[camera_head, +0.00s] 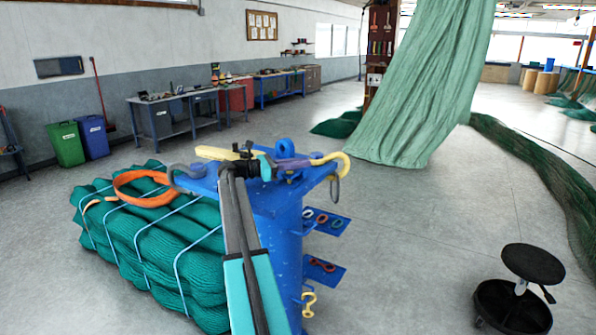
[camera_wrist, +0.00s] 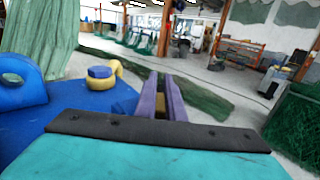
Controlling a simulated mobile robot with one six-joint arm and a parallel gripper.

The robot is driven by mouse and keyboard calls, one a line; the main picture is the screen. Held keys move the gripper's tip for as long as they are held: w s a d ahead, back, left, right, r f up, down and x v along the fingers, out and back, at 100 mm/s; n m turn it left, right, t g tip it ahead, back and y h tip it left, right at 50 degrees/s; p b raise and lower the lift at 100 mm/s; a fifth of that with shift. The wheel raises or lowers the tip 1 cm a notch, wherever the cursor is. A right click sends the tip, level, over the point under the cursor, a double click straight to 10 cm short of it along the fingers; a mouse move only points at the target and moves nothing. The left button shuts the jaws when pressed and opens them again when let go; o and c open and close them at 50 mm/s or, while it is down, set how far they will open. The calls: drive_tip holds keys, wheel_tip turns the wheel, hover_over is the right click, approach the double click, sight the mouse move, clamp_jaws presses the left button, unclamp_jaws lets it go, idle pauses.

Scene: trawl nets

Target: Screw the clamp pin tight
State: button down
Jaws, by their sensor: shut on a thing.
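A blue stand (camera_head: 278,230) carries a flat blue top with a grey hook at its left corner and a yellow hook (camera_head: 343,162) at its right. My gripper (camera_head: 298,163) is low over this top, its purple fingers pointing right towards the yellow hook. In the wrist view the fingers (camera_wrist: 162,88) are close together with a small yellow piece (camera_wrist: 160,106) between them. I take it for the clamp pin, but most of it is hidden.
A blue ring lug (camera_wrist: 20,82) rises from the top beside the fingers. A bundled green net (camera_head: 150,240) with an orange ring (camera_head: 143,201) lies left of the stand. Blue side shelves (camera_head: 322,222) hold small rings. A black stool (camera_head: 532,264) stands at right; floor between is clear.

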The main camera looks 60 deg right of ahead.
drive_tip(key=shift+s+a+f+m+g+y+b, duration=0.1)
drive_tip(key=shift+m+g+y+b, duration=0.65)
drive_tip(key=shift+b, duration=0.8)
drive_tip(key=shift+s+a+m+g+y+b, duration=0.15)
drive_tip(key=shift+m+g+y+b, duration=0.1)
drive_tip(key=shift+g+y+b, duration=0.15)
drive_tip(key=c, duration=1.9)
unclamp_jaws()
drive_tip(key=shift+o, duration=0.2)
drive_tip(key=b+v, duration=0.4)
drive_tip(key=v, duration=0.8)
drive_tip(key=shift+w+a, duration=0.2)
drive_tip(key=shift+w, duration=0.05)
drive_tip(key=shift+w+a, duration=0.4)
drive_tip(key=shift+w, duration=0.05)
